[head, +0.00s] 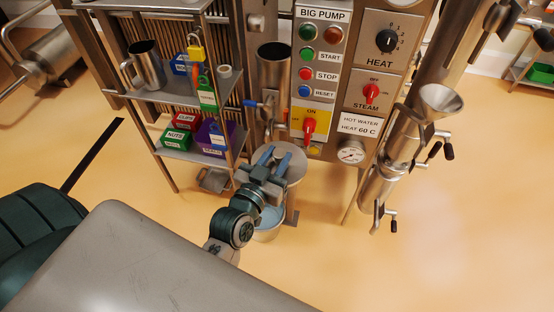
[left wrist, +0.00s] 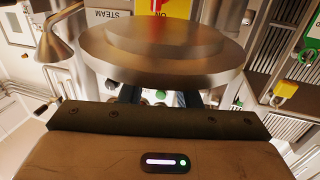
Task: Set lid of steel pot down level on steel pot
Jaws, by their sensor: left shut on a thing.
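My left gripper (head: 273,160) is shut on the lid (head: 293,164), a round grey steel disc. The steel pot (head: 268,235) stands below, partly hidden by my arm, and bluish contents show inside it. The lid is held above the pot and toward the machine, apart from the rim as far as I can tell. In the left wrist view the lid (left wrist: 160,66) fills the top middle, past my fingers (left wrist: 190,98). Its grip point is hidden, and its exact tilt is hard to tell. My right gripper is not in view.
A shelf rack (head: 150,100) with a steel jug (head: 147,65) and coloured bins (head: 180,130) stands left. The control panel (head: 325,60) is behind the lid. A steel pipe with a funnel (head: 440,100) is at right. Open floor lies at front right.

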